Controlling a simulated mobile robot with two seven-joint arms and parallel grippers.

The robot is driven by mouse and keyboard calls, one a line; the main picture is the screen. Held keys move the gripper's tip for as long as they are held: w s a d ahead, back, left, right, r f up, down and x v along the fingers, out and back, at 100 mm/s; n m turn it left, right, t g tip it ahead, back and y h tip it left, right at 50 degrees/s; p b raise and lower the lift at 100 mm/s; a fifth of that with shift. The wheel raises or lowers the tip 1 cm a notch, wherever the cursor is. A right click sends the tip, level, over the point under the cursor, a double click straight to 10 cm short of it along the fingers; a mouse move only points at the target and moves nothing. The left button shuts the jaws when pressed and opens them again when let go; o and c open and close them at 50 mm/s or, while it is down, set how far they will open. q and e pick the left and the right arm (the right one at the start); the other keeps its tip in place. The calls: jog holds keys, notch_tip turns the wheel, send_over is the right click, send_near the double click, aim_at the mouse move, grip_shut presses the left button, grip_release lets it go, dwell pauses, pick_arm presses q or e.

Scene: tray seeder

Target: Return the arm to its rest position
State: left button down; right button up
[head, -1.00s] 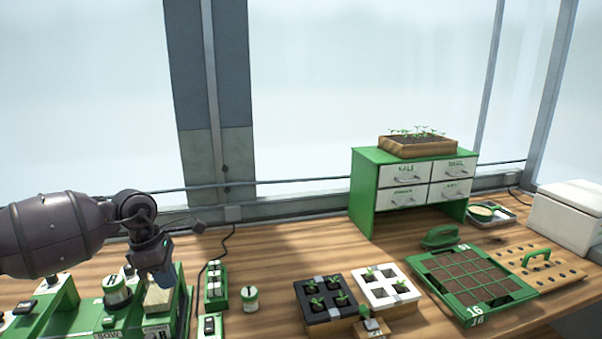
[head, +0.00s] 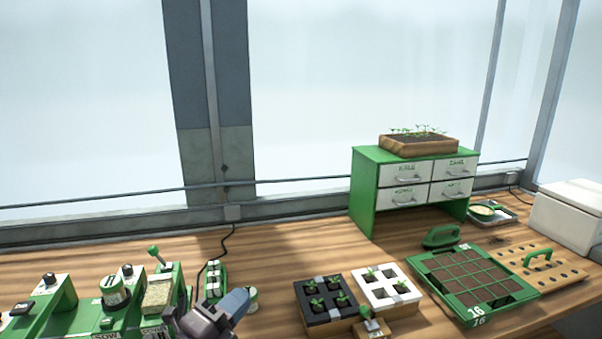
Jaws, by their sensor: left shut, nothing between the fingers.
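My left gripper (head: 234,303) is low in the head view, near the bottom edge. Its blue-grey fingers are shut with nothing between them and point up and to the right. It hangs in front of the green seeder machine's right end (head: 180,284) and partly covers the small white-and-green jar (head: 252,294). Whether it touches anything cannot be told. The rest of the left arm is out of view below. My right gripper is not in view.
A black seedling tray (head: 318,317) and a white one (head: 405,301) stand right of the gripper. Further right are a green gridded soil tray (head: 512,300), a dibber board (head: 565,272) and a white box (head: 570,215). A green drawer cabinet (head: 365,195) stands behind. Bare wooden bench (head: 290,250) lies between.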

pick_arm(q)
jog(key=s+a+f+n+g+y, duration=0.1)
jog(key=s+a+f+n+y, duration=0.4)
jog(key=n, duration=0.4)
jog(key=s+a+f+n+g+y, duration=0.25)
jog(key=a+f+n+y, duration=0.25)
jog(key=a+n+y, duration=0.25)
jog(key=s+a+f+n+g, duration=0.2)
jog(key=s+f+n+g, duration=0.25)
jog(key=s, duration=0.55)
jog(key=s+a+f+n+g, duration=0.2)
jog(key=s+f+n+g, duration=0.25)
jog(key=s, duration=0.65)
jog(key=w+f+t, duration=0.7)
jog(key=f, duration=0.3)
jog(key=shift+w+m, duration=0.4)
jog(key=shift+m, duration=0.05)
jog(key=shift+h, duration=0.25)
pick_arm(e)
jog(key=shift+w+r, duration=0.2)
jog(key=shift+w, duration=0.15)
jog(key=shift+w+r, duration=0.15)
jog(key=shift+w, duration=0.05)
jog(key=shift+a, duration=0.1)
